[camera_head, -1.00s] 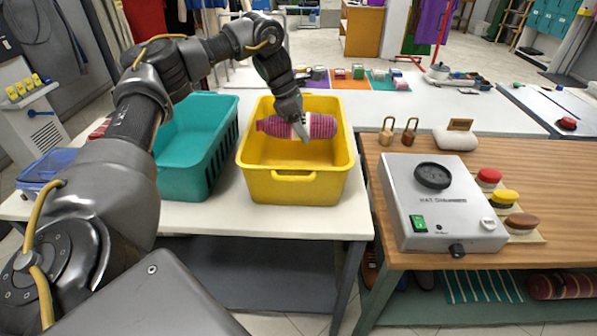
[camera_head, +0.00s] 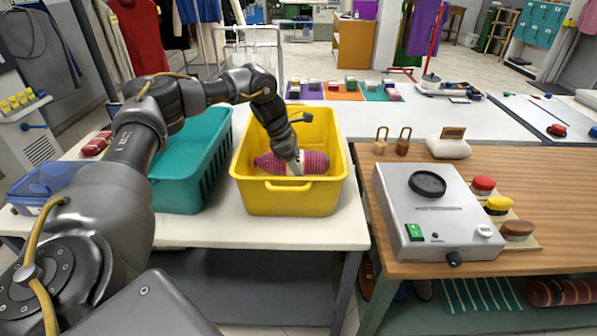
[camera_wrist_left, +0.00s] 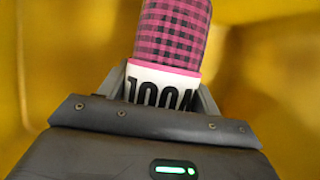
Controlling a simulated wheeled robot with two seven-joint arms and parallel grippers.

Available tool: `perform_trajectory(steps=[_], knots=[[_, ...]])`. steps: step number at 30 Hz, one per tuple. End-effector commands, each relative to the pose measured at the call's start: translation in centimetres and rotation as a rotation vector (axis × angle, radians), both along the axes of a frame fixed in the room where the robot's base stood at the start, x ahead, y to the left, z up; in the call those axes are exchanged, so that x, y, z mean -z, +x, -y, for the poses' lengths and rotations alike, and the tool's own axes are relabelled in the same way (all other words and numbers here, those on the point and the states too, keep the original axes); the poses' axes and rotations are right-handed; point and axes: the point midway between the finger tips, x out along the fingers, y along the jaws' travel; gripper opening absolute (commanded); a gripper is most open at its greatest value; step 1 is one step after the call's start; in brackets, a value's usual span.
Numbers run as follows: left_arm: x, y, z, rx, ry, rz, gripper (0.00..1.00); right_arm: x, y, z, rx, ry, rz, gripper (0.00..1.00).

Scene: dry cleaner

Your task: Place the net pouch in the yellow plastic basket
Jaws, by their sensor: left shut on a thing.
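The net pouch (camera_head: 316,161) is a pink and dark checked roll with a white label band. It lies roughly level inside the yellow plastic basket (camera_head: 291,198), between its walls. My left gripper (camera_head: 297,167) reaches down into the basket and is shut on the pouch. In the left wrist view the pouch (camera_wrist_left: 172,32) sticks out between the fingers (camera_wrist_left: 164,84), with yellow basket surfaces around it. I cannot tell whether the pouch touches the basket floor. My right gripper is not in view.
A teal basket (camera_head: 190,165) stands just left of the yellow one on the white table (camera_head: 225,232). To the right, a wooden table (camera_head: 545,200) holds a grey-white machine (camera_head: 440,215), colored round-topped items and two padlocks (camera_head: 392,141).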

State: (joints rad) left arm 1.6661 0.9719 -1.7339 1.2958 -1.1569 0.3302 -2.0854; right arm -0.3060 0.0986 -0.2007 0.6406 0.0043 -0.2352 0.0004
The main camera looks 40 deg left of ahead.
Motion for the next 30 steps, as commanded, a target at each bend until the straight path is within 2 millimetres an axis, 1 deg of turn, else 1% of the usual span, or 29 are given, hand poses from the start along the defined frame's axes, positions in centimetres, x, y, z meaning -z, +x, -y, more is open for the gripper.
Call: perform_trajectory(steps=[3, 6, 17, 18, 21, 23, 30], knots=[[1.8, -0.1, 0.0, 0.0, 0.001, -0.004, 0.32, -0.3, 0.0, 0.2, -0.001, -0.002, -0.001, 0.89], [2.8, 0.0, 0.0, 0.0, 0.0, -0.001, 0.32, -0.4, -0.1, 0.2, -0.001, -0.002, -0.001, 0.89], [3.3, 0.0, 0.0, 0.0, 0.0, 0.0, 0.32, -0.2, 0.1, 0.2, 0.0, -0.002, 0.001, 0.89], [3.3, 0.0, 0.0, 0.0, 0.0, -0.001, 0.66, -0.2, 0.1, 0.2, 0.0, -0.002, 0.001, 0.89], [3.3, 0.0, 0.0, 0.0, 0.0, -0.001, 0.79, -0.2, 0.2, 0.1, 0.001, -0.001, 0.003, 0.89], [3.3, 0.0, 0.0, 0.0, 0.0, -0.001, 0.85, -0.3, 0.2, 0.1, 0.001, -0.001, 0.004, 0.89], [3.3, 0.0, 0.0, 0.0, 0.001, -0.001, 0.85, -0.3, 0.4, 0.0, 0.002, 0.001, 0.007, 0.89]])
